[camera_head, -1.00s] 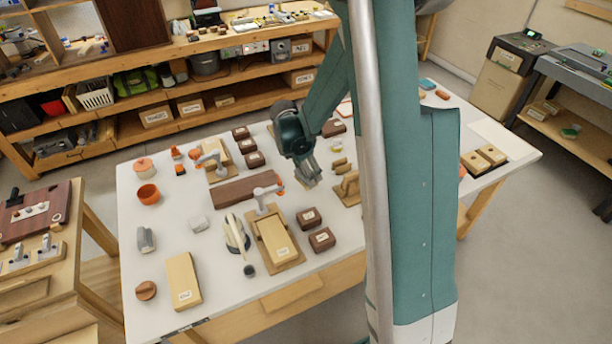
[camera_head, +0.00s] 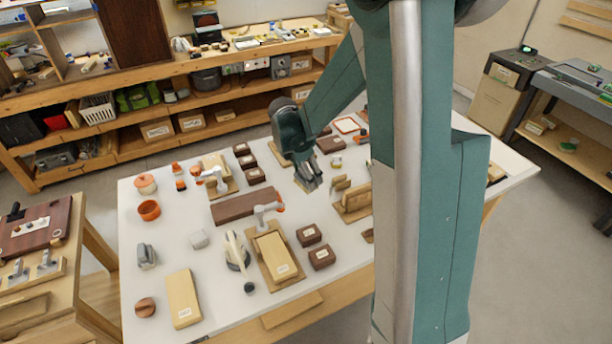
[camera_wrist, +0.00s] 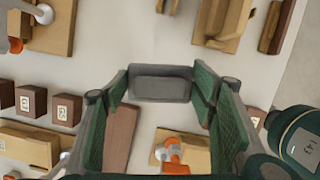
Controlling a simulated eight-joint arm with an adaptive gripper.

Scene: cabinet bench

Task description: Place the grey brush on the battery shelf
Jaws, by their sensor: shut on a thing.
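My gripper (camera_head: 309,184) is over the middle of the white table, seen from behind and above. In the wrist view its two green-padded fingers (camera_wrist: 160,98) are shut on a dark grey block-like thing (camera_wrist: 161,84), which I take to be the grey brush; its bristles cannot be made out. In the head view the held thing is small and hard to separate from the fingertips. I cannot tell which shelf is the battery shelf; a wooden shelf unit (camera_head: 240,75) with boxes stands at the back wall.
Below the gripper the table (camera_head: 215,265) holds a clamp on a wooden board (camera_head: 275,254), dark brown blocks (camera_head: 320,257) and a wooden holder (camera_head: 352,203). A bench (camera_head: 545,80) stands at the right. My arm hides the table's right part.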

